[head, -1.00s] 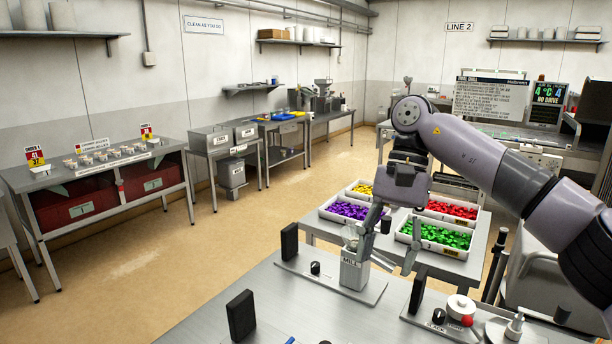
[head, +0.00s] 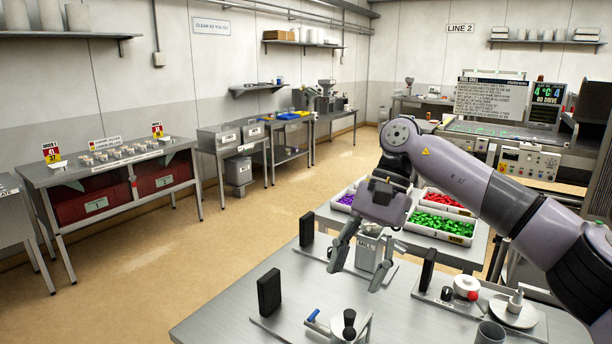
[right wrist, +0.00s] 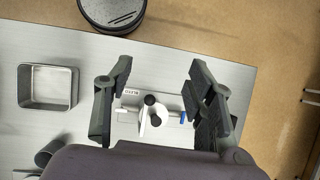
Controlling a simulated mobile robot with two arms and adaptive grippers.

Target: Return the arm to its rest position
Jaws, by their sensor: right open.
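My right arm (head: 480,190) reaches in from the right of the head view, bent at a raised elbow. Its gripper (head: 355,277) hangs over the steel counter with the fingers spread and nothing between them. In the head view it overlaps the grey box-shaped mill (head: 367,254), partly covering it. In the right wrist view the open gripper (right wrist: 160,77) is above a small fixture (right wrist: 152,112) with black knobs and a blue-tipped handle. The fixture shows between the fingers but is not gripped. My left gripper is not in view.
The counter (head: 225,318) carries upright black panels (head: 269,292), a grey cup (head: 489,333) and a knob station (head: 466,285). Bins of green pieces (head: 440,224) stand behind. The wrist view shows a square metal tray (right wrist: 48,87) and a round dark-topped object (right wrist: 112,12). Floor at left is clear.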

